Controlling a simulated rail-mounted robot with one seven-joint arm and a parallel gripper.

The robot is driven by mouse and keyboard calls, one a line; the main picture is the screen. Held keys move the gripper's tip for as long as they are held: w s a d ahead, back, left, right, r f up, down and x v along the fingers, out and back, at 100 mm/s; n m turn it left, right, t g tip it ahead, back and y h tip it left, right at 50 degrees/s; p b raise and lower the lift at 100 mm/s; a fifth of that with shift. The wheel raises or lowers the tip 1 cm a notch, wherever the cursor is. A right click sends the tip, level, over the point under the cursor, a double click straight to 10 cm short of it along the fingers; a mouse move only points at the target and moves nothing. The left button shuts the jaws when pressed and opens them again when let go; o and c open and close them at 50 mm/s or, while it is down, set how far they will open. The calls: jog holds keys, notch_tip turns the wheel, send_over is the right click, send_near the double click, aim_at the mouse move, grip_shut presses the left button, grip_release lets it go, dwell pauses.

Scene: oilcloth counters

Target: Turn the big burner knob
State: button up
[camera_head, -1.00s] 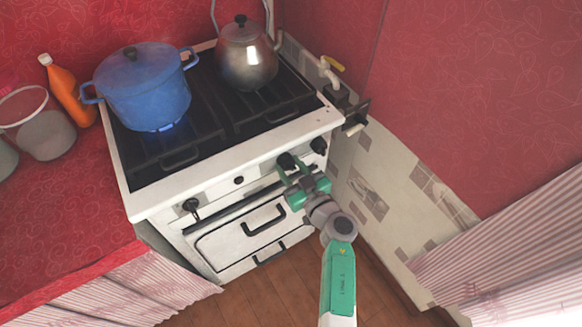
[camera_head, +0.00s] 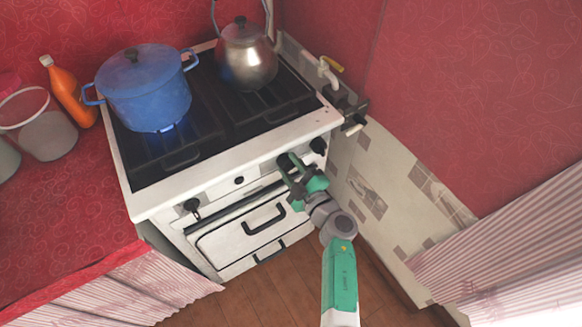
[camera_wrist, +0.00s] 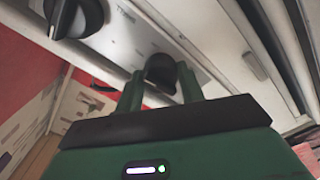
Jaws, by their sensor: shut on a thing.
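The white stove (camera_head: 215,190) carries several dark knobs on its front panel. My gripper (camera_head: 289,166) is at the right part of this panel, shut on a dark knob. In the wrist view this gripped knob (camera_wrist: 160,70) shows between the two green fingers of my gripper (camera_wrist: 160,88). Another dark knob (camera_head: 318,145) is just to the right and free; it looks large in the wrist view (camera_wrist: 74,16). A further knob (camera_head: 192,204) is at the panel's left. I cannot tell from size which knob is the big one.
A blue pot (camera_head: 148,90) stands on the left burners, with a blue glow beneath it. A metal kettle (camera_head: 247,58) stands at the back right. A gas valve (camera_head: 340,95) is beside the stove's right edge. Oven handles (camera_head: 263,218) lie below the panel.

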jog(key=n, duration=0.3)
jog(key=shift+n, duration=0.4)
jog(key=n+b, duration=0.1)
jog(key=n, duration=0.3)
jog(key=shift+n+b, duration=0.3)
jog(key=n+b, duration=0.1)
jog(key=n, duration=0.3)
jog(key=shift+n+b, duration=0.75)
jog(key=shift+n, duration=1.05)
jog(key=shift+r+n, duration=0.1)
jog(key=shift+n, duration=0.2)
jog(key=o, duration=1)
jog(key=shift+r, duration=0.1)
